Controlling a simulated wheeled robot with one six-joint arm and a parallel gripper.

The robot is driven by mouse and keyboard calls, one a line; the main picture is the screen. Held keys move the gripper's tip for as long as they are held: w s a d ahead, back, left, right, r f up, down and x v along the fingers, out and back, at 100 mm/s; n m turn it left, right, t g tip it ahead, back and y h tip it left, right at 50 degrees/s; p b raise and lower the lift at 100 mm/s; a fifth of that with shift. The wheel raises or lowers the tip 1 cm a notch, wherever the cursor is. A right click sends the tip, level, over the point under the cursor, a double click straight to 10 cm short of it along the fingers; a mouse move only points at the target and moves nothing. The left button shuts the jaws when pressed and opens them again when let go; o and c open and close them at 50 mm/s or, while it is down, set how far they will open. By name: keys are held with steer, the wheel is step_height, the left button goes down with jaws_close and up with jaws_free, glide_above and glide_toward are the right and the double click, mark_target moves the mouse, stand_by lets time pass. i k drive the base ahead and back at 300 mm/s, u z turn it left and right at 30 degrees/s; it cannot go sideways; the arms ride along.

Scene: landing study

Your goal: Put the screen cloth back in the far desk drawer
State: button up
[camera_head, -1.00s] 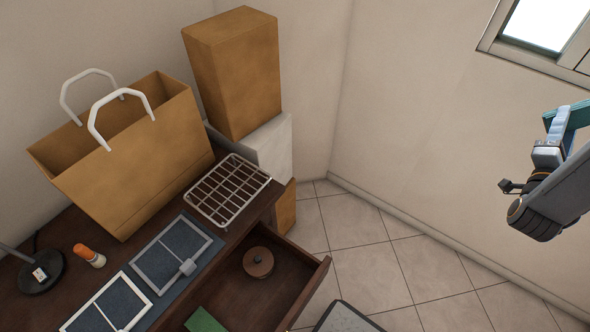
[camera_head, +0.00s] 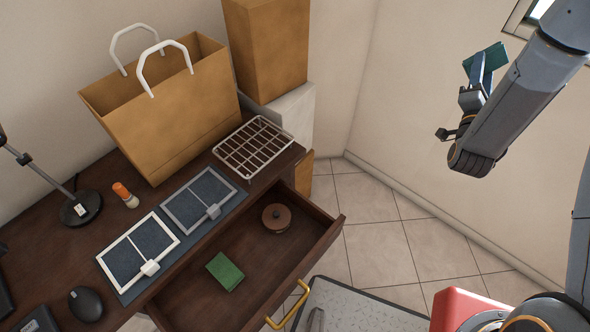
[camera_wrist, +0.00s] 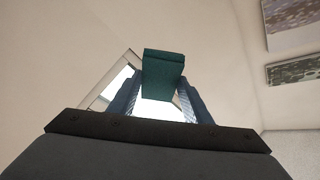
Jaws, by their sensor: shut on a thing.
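A folded teal cloth (camera_head: 494,57) is held up in my gripper (camera_head: 481,72), high at the upper right, in front of the bare wall and well apart from the desk. In the wrist view the cloth (camera_wrist: 163,66) sits between the two fingers of my gripper (camera_wrist: 161,92), which are shut on it. The desk drawer (camera_head: 262,247) is pulled open below the desk top, with a yellow handle (camera_head: 289,306) on its front. Inside it lie a green folded piece (camera_head: 225,271) and a round brown lidded box (camera_head: 276,217). Bare drawer floor shows around them.
On the desk (camera_head: 62,259) stand a paper bag (camera_head: 165,115), a wire rack (camera_head: 253,146), two framed screens (camera_head: 138,253) on a mat, an orange-capped bottle (camera_head: 125,195), a lamp (camera_head: 80,208) and a mouse (camera_head: 86,304). A red thing (camera_head: 462,309) is at the lower right. Tiled floor is open beyond.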

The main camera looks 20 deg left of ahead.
mark_target(195, 306)
steer(key=k, duration=1.3)
steer(key=u, duration=1.8)
